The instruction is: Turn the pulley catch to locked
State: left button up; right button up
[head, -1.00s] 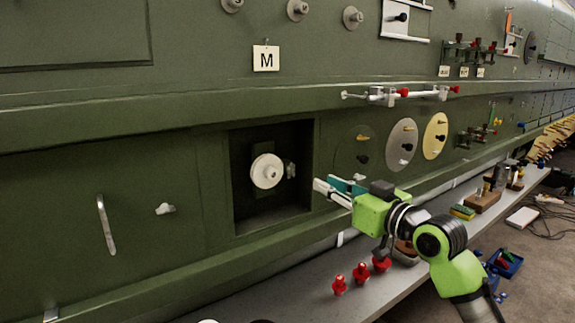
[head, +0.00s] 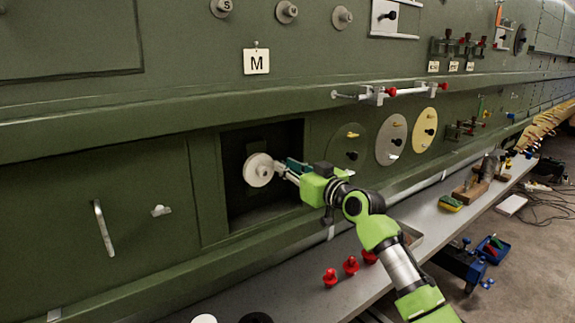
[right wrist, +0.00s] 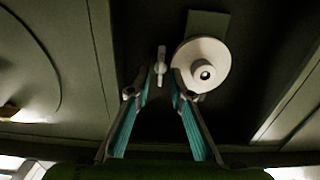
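The white round pulley (head: 259,170) sits inside a dark square recess (head: 262,214) in the green fuselage side. It also shows in the right wrist view (right wrist: 203,68). The small pale catch (right wrist: 160,66) stands beside the pulley, its handle roughly upright in the right wrist view; in the head view my gripper hides it. My right gripper (head: 283,168) reaches into the recess from the right, close to the pulley's edge. In the wrist view its fingers (right wrist: 163,82) are apart, with the catch in line with the gap; whether they touch it I cannot tell. My left gripper is not in view.
A card marked M (head: 256,61) hangs above the recess. Round plates with small handles, including a yellow one (head: 424,134), lie to the right. A rail with red ends (head: 390,93) juts out above. A grey bench (head: 290,291) below holds red pieces (head: 351,265).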

jog(key=shift+w, duration=0.1)
grip_shut()
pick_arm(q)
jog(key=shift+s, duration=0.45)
pick_arm(e)
jog(key=shift+m, duration=0.3)
pick_arm(q)
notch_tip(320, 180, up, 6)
jog(key=p, duration=0.6)
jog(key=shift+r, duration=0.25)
pick_arm(e)
jog(key=shift+w+d+f+m, duration=0.1)
jog(key=shift+d+f+m, duration=0.05)
jog(key=shift+m, duration=2.7)
jog(key=shift+w+d+f+m, duration=0.1)
jog(key=shift+f+m, duration=0.1)
jog(key=shift+m, duration=2.7)
jog(key=shift+w+d+f+m, duration=0.1)
jog(key=shift+d+f+m, duration=0.05)
jog(key=shift+m, duration=2.7)
pick_arm(q)
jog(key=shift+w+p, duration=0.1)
jog(key=shift+p, duration=0.2)
